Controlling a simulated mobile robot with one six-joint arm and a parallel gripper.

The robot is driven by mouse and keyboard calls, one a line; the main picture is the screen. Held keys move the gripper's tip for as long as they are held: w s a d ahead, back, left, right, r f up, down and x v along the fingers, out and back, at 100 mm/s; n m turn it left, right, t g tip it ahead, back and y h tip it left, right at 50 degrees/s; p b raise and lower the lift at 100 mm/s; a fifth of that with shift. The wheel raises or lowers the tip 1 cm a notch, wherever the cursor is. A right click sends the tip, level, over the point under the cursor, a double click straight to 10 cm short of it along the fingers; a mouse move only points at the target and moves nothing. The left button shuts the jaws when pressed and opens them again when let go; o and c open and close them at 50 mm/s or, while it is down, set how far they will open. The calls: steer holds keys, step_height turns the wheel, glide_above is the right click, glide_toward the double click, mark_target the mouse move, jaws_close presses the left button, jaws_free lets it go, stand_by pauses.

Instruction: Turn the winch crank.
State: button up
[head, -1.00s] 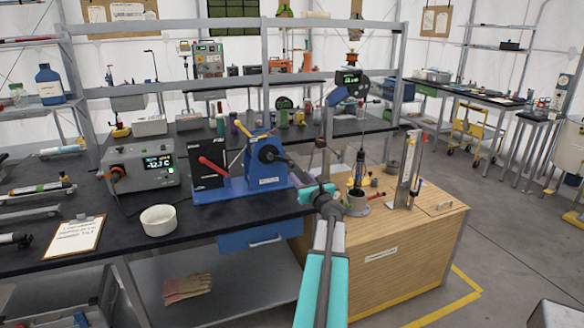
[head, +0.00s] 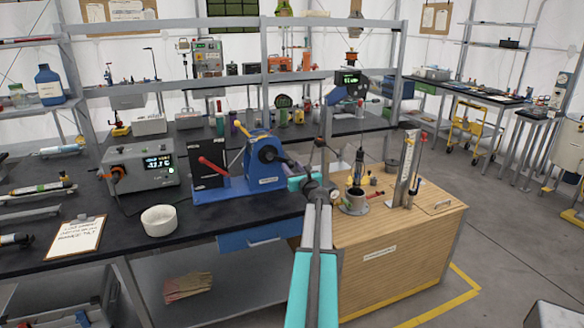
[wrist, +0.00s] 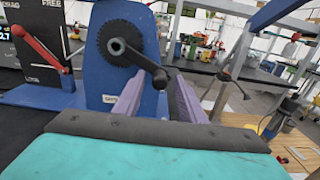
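The winch (head: 262,172) is a blue housing with a dark toothed wheel, standing on a blue base at the bench's right end. Its black crank (wrist: 140,60) runs from the hub down to the right and ends in a round knob. The crank also shows in the head view (head: 283,159). My gripper (wrist: 152,76) is open, with its two purple fingers pointing at the winch. In the wrist view the knob end appears between the fingertips. I cannot tell whether they touch it. In the head view my arm hides most of the fingers.
A red lever (head: 212,165) on a black panel stands left of the winch. A meter box (head: 142,168), a white bowl (head: 159,220) and a clipboard (head: 75,236) share the bench. A wooden cabinet (head: 385,262) with tools on top stands close on the right.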

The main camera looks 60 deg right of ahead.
steer(key=shift+w+d, duration=0.15)
steer(key=shift+w, duration=0.05)
jaws_close()
stand_by(0.3)
